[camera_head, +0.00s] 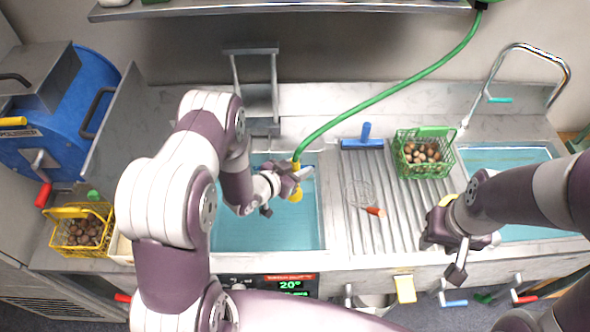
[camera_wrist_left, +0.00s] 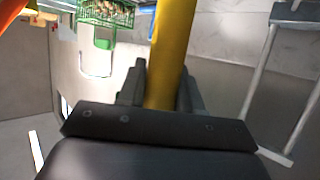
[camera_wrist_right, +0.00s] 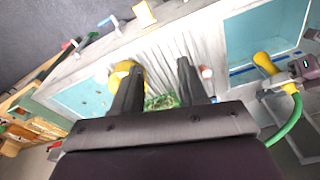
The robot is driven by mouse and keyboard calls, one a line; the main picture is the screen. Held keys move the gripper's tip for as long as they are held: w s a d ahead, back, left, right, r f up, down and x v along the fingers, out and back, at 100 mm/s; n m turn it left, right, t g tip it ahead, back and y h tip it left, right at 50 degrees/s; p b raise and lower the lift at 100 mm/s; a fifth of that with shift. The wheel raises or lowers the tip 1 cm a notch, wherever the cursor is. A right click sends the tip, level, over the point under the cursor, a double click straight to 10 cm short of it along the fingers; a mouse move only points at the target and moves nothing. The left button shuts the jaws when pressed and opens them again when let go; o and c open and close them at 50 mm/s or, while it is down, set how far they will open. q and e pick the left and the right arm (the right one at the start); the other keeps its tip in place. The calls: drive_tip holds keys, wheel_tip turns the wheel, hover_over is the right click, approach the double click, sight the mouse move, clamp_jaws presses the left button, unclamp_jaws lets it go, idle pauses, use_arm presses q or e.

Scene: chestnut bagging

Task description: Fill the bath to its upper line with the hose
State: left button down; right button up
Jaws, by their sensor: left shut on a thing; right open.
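The bath is the left basin (camera_head: 240,230), holding blue water; my left arm hides part of it. The green hose (camera_head: 385,92) runs down from the upper right to a yellow nozzle (camera_head: 295,193) over the bath's right side. My left gripper (camera_head: 290,180) is shut on the yellow nozzle, which also shows between its fingers in the left wrist view (camera_wrist_left: 172,50). In the right wrist view the nozzle (camera_wrist_right: 266,64) points over the basin. My right gripper (camera_head: 452,255) is open and empty above the front edge of the ribbed drainboard.
A green basket of chestnuts (camera_head: 424,153), a blue squeegee (camera_head: 362,140) and a whisk-like strainer (camera_head: 364,198) are on the ribbed drainboard (camera_head: 395,225). A second water basin (camera_head: 505,158) lies right. A yellow chestnut basket (camera_head: 82,232) stands left, below a blue drum machine (camera_head: 62,120).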

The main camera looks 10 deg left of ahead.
drive_tip(key=shift+w+a, duration=0.1)
drive_tip(key=shift+w, duration=0.05)
drive_tip(key=shift+c, duration=0.3)
clamp_jaws()
drive_tip(key=s+d+f+n+g, duration=0.1)
drive_tip(key=d+f+n+g, duration=0.15)
drive_tip(key=f+n, duration=0.65)
drive_tip(key=s+d+f+n+g, duration=0.1)
drive_tip(key=d+f+n, duration=0.15)
drive_tip(key=f, duration=1.25)
drive_tip(key=shift+w+d+f+n+t, duration=0.3)
drive_tip(key=shift+w+n, duration=0.45)
drive_tip(key=shift+n, duration=0.85)
drive_tip(key=shift+w+d+f+n+t, duration=0.2)
drive_tip(key=shift+w+n+t, duration=0.4)
drive_tip(key=shift+n, duration=0.95)
drive_tip(key=shift+w+d+f+n+t, duration=0.2)
drive_tip(key=shift+w+n, duration=0.7)
drive_tip(key=shift+n, duration=0.7)
